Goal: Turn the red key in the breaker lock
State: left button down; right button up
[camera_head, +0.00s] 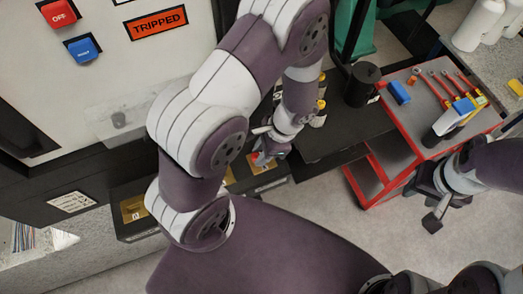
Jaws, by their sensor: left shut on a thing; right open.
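My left gripper (264,145) is small in the view, beyond my bent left arm, in front of a low dark ledge with yellow-labelled boxes. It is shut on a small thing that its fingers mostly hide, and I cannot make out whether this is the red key. The breaker lock is not clearly visible either. My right gripper (423,205) is at the right, open and empty, in front of the red tool cart.
A pale panel carries a red OFF button (57,14), a blue button (83,48) and an orange TRIPPED sign (157,22). A red cart (366,205) with tools stands at right, beside a black cylinder (362,84). White bottles (479,24) stand at top right. Grey floor is clear below.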

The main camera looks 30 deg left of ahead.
pick_arm(q)
jog(key=m+t+b, duration=0.1)
jog(key=m+b, duration=0.1)
jog(key=m, duration=0.2)
jog(key=m+t+b, duration=0.2)
jog(key=m, duration=0.3)
jog(key=m+t+b, duration=0.2)
jog(key=m, duration=0.2)
jog(key=shift+f+m, duration=0.35)
jog(key=shift+m, duration=0.05)
jog(key=shift+d+r+m+t+b, duration=0.15)
jog(key=shift+m+t+b, duration=0.1)
jog(key=shift+m, duration=0.3)
jog(key=shift+a+r+m+t+b, duration=0.1)
jog(key=shift+r+m+t+b, duration=0.1)
jog(key=shift+m, duration=0.35)
jog(key=c, duration=0.8)
grip_release()
notch_tip(320, 180, up, 8)
jog(key=p, duration=0.7)
jog(key=shift+f+p, duration=0.1)
jog(key=shift+p, duration=0.2)
jog(key=shift+f, duration=0.15)
